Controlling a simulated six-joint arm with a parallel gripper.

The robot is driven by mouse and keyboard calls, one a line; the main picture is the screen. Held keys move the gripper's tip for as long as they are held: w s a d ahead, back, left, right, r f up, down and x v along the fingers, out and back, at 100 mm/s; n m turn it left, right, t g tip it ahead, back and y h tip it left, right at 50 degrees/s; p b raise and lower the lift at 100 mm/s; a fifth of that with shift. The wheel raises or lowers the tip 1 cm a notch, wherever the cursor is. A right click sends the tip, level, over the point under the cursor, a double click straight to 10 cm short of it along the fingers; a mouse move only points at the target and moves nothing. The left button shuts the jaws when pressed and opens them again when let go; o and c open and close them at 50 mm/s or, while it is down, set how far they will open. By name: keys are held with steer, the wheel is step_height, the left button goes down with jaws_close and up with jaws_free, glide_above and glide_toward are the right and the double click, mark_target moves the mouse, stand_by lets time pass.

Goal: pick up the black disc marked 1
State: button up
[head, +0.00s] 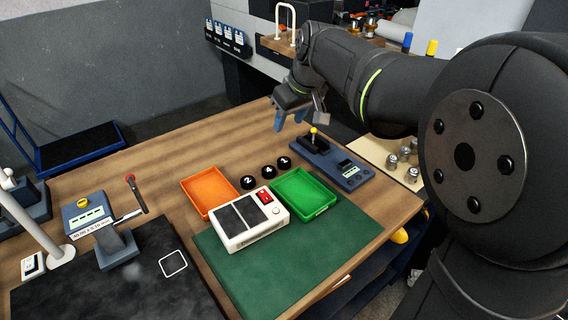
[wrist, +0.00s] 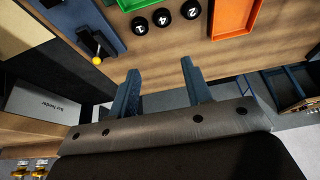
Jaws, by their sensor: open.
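The black disc marked 1 (head: 284,162) lies on the wooden table at the right end of a row of three black discs. In the wrist view it is the left one of the row (wrist: 139,25). The disc marked 4 (head: 268,171) is beside it, and the disc marked 2 (head: 248,182) is at the other end. My gripper (head: 290,118) is above the table's far edge, beyond the discs. Its blue fingers (wrist: 158,70) are apart with nothing between them, and the discs are ahead of them in the wrist view.
An orange tray (head: 207,210) and a green tray (head: 331,204) flank the row's near side. A white device with a red switch (head: 232,242) stands between them. A blue box with a yellow-knobbed lever (head: 352,184) stands right of disc 1. The wood behind the discs is bare.

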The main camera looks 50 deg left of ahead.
steer(key=m, duration=0.2)
glide_toward(284, 161)
steer(key=shift+s+a+f+t, duration=0.1)
steer(key=shift+a+f+t, duration=0.2)
steer(key=shift+a+f, duration=0.75)
steer(key=shift+d+f+x, duration=0.1)
steer(key=shift+d+x, duration=0.05)
steer(key=shift+x, duration=0.8)
steer(key=shift+d+f+x, duration=0.1)
steer(key=shift+d+x, duration=0.05)
steer(key=shift+x, duration=0.85)
steer(key=shift+d+x, duration=0.2)
steer(key=shift+x, duration=0.75)
steer(key=shift+c, duration=0.5)
steer(key=c, duration=0.7)
